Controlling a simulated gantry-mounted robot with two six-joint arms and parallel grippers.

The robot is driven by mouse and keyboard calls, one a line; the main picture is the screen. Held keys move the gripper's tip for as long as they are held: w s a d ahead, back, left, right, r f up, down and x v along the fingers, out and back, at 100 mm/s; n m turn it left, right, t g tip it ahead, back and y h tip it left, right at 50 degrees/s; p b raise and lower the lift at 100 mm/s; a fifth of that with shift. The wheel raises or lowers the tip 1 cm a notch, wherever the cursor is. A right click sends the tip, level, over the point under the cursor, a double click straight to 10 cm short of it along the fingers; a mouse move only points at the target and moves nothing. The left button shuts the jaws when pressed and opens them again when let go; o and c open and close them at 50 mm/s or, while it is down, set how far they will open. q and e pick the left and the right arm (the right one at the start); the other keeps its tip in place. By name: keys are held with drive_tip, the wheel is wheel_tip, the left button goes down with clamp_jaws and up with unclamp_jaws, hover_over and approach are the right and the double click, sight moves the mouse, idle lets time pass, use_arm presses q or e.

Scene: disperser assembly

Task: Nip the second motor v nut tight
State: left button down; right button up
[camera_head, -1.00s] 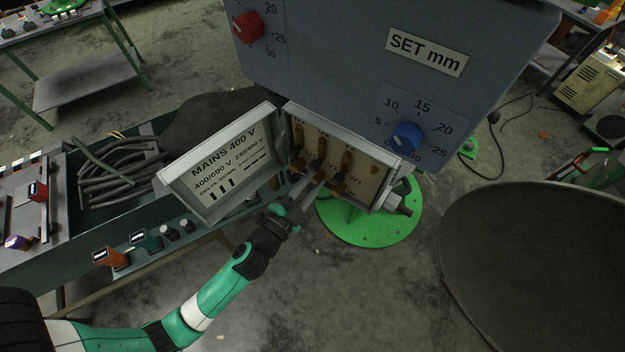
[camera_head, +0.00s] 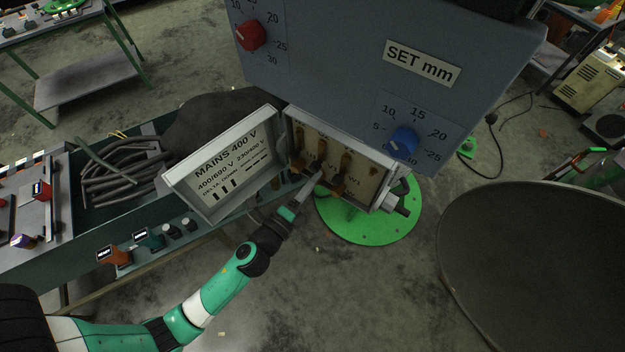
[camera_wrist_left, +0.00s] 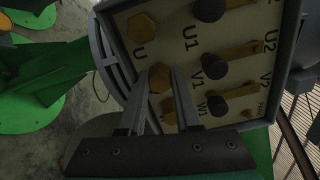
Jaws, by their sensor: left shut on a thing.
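The open terminal box (camera_head: 375,157) hangs below the blue-grey panel, with a pale board inside marked U1, V1, W1. In the left wrist view an ochre hex nut (camera_wrist_left: 141,27) sits above the U mark. A second ochre nut (camera_wrist_left: 160,77), in the V row, stands between the fingertips of my left gripper (camera_wrist_left: 160,84). The fingers are shut on this nut's sides. A third nut (camera_wrist_left: 168,104) shows lower, partly hidden between the fingers. In the head view my left gripper (camera_head: 316,180) reaches into the box from below. My right gripper is not in view.
Brass links with dark caps (camera_wrist_left: 214,65) lie right of the nuts. The lid marked MAINS 400 V (camera_head: 222,165) hangs open at the left. A green round base (camera_head: 375,228) is below. A dark round surface (camera_head: 540,265) fills the right.

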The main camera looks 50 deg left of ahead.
use_arm(q)
drive_tip(key=shift+m, duration=1.3)
drive_tip(key=c, duration=0.6)
unclamp_jaws()
drive_tip(key=b+v, duration=0.3)
drive_tip(key=v, duration=0.8)
drive_tip(key=shift+s+b, duration=0.35)
